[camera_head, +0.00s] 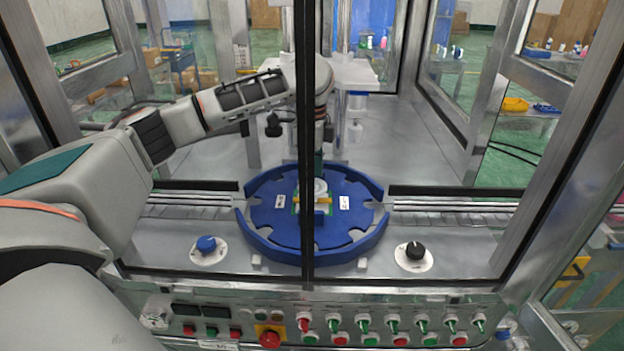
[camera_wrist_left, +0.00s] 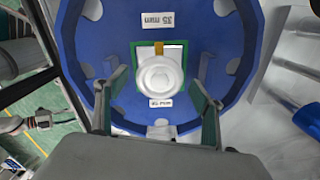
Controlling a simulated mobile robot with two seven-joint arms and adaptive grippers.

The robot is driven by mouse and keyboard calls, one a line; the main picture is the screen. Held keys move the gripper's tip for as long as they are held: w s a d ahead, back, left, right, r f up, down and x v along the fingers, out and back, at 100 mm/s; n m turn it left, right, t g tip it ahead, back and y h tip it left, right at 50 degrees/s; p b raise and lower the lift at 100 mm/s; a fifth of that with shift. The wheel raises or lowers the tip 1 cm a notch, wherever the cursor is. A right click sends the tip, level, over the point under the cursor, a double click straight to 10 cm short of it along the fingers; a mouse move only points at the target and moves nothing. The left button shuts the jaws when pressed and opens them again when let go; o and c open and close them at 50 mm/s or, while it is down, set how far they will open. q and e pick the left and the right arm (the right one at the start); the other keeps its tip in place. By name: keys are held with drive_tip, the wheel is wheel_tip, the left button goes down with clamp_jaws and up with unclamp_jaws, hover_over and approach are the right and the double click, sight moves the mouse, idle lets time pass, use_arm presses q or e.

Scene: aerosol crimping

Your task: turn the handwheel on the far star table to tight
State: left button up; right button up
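One blue star table (camera_head: 268,212) shows in the head view, a notched disc with a raised blue rim. A white round part, which looks like the handwheel (camera_head: 320,186), sits at its middle with green and yellow pieces around it. In the left wrist view the handwheel (camera_wrist_left: 160,78) lies face-on, just ahead of the fingertips. My left gripper (camera_wrist_left: 160,90) is open, with one finger to each side of the handwheel and no visible contact. In the head view a dark frame post partly hides the gripper and handwheel. My right gripper is in no view.
A dark upright post (camera_head: 307,130) stands before the star table. A blue knob (camera_head: 206,245) and a black knob (camera_head: 414,250) flank the table. A button panel (camera_head: 380,325) runs along the front. Metal columns rise behind. Labels, one reading "35 mm" (camera_wrist_left: 160,20), lie on the disc.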

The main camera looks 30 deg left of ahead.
sight(312, 185)
use_arm(q)
drive_tip(key=shift+r, duration=3.8)
